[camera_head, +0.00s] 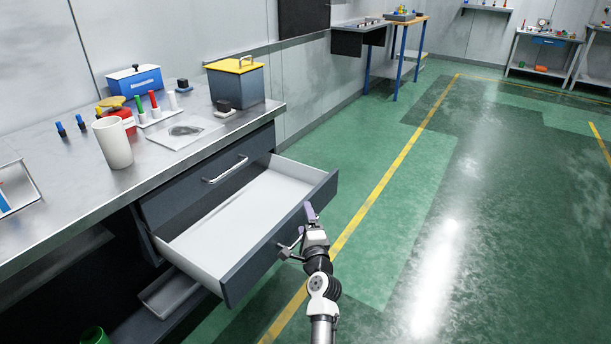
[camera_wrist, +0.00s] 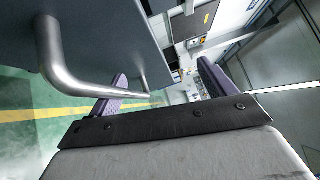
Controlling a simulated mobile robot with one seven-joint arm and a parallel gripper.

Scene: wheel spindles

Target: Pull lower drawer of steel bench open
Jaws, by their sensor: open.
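The steel bench (camera_head: 70,215) stands at the left in the head view. Its lower drawer (camera_head: 235,209) is pulled well out, and its white inside is empty. The drawer's dark front carries a metal bar handle (camera_head: 285,252), partly hidden by my gripper. My gripper (camera_head: 309,211) is at the drawer front, beside the handle. In the wrist view the handle (camera_wrist: 75,85) runs from upper left across the left purple finger. My gripper's fingers (camera_wrist: 165,76) are open and apart. I cannot tell whether the bar lies between them.
The upper drawer (camera_head: 205,186) is shut. The bench top holds a white cup (camera_head: 113,143), a yellow-lidded box (camera_head: 236,82), a blue box (camera_head: 134,82) and small parts. A low tray (camera_head: 170,293) lies beneath the drawer. Green floor to the right is clear.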

